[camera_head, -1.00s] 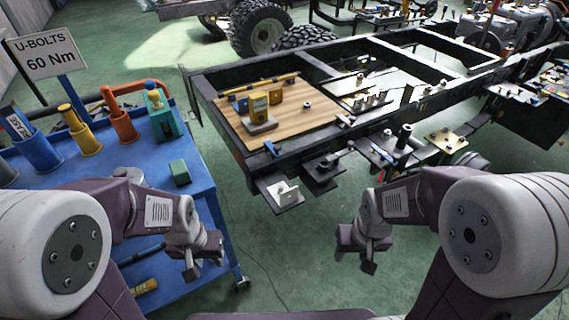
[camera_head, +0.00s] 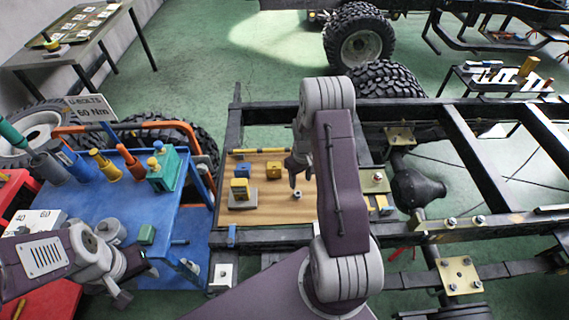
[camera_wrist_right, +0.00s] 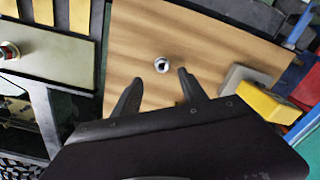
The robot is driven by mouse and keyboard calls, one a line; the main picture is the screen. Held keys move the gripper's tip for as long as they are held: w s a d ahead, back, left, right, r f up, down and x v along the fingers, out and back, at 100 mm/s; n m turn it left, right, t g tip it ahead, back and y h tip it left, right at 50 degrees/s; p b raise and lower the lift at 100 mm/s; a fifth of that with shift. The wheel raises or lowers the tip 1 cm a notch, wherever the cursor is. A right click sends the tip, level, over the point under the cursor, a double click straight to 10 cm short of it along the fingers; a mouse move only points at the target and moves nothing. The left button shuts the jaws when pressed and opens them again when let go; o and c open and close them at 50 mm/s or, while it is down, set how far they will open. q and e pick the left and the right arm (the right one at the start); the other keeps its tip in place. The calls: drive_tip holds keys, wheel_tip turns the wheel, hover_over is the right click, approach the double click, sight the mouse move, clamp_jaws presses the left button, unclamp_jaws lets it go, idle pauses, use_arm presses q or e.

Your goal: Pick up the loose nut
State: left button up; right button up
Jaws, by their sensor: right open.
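The loose nut (camera_head: 297,194) is a small silvery ring lying on the wooden board (camera_head: 265,213). In the right wrist view the nut (camera_wrist_right: 161,64) lies on bare wood, just beyond and between my fingertips. My right gripper (camera_head: 300,178) reaches down over the board close to the nut, and part of it is hidden by my own arm. In the right wrist view my right gripper (camera_wrist_right: 160,82) is open, with nothing between its fingers. My left gripper (camera_head: 135,278) hangs by the blue cart, away from the nut, and its jaws are unclear.
Dark chassis rails (camera_head: 465,150) surround the board. The blue cart (camera_head: 110,200) at left carries several coloured holders. The wood around the nut is clear.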

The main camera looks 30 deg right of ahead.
sight(298, 191)
drive_tip(key=f, duration=0.2)
drive_tip(key=w+a+f, duration=0.1)
drive_tip(key=shift+s+d+f, duration=0.15)
drive_tip(key=shift+d+f, duration=0.15)
drive_tip(key=shift+f, duration=0.1)
wheel_tip(298, 191, down, 4)
drive_tip(key=shift+a+p, duration=0.1)
drive_tip(key=shift+p, duration=0.5)
drive_tip(key=shift+f, duration=0.5)
clamp_jaws()
